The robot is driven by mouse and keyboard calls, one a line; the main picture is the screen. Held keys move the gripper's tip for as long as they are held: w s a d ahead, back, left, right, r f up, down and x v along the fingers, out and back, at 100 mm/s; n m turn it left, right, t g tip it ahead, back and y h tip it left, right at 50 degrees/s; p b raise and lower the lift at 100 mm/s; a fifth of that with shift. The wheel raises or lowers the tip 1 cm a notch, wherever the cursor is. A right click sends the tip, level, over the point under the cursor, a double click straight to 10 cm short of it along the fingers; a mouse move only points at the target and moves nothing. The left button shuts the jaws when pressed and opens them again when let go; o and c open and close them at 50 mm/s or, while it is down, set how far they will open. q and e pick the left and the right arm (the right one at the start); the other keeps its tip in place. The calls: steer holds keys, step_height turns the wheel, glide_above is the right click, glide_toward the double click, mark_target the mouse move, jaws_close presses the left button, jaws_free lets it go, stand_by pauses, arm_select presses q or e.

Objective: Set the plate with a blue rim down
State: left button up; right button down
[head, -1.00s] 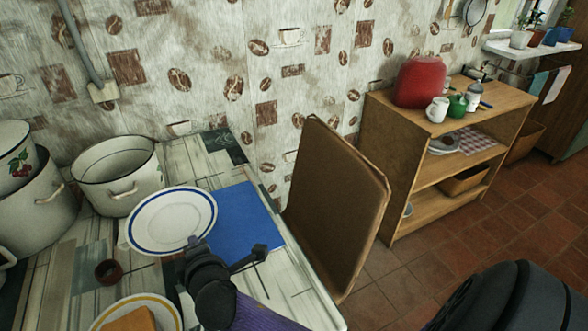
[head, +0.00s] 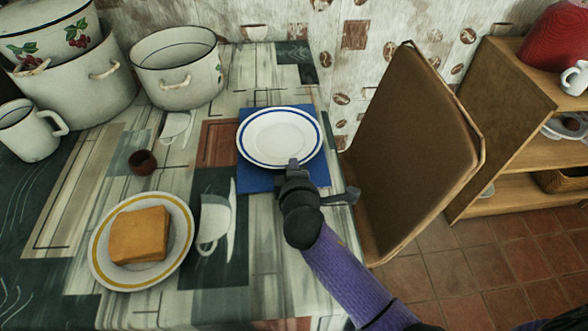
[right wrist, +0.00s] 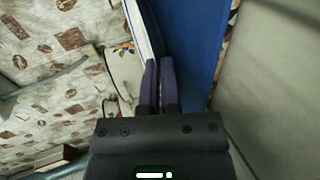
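The white plate with a blue rim (head: 280,136) is over the blue mat (head: 258,182), which shows around its edges. My right gripper (head: 293,168) is at the plate's near edge. In the right wrist view the two fingers (right wrist: 158,85) are close together on the edge of the plate (right wrist: 138,28), with the blue mat (right wrist: 196,35) to the right. I cannot tell whether the plate touches the mat. My left gripper is not in view.
A yellow-rimmed plate (head: 98,262) with a bread slice (head: 140,235), a small brown cup (head: 142,161), a white mug (head: 30,132) and enamel pots (head: 178,72) stand left on the table. A brown board-like panel (head: 410,150) stands along the table's right side.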

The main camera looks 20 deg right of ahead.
steer(key=c, duration=1.1)
jaws_free()
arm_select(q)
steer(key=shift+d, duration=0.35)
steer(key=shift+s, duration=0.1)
arm_select(e)
steer(key=shift+s+r, duration=0.2)
steer(key=shift+r, duration=0.05)
steer(key=p+v, duration=0.4)
steer(key=v, duration=0.6)
steer(key=shift+s+a+r, duration=0.1)
steer(key=shift+s+a, duration=0.05)
steer(key=shift+s, duration=0.15)
steer(key=shift+s+a+r, duration=0.1)
steer(key=shift+s, duration=0.35)
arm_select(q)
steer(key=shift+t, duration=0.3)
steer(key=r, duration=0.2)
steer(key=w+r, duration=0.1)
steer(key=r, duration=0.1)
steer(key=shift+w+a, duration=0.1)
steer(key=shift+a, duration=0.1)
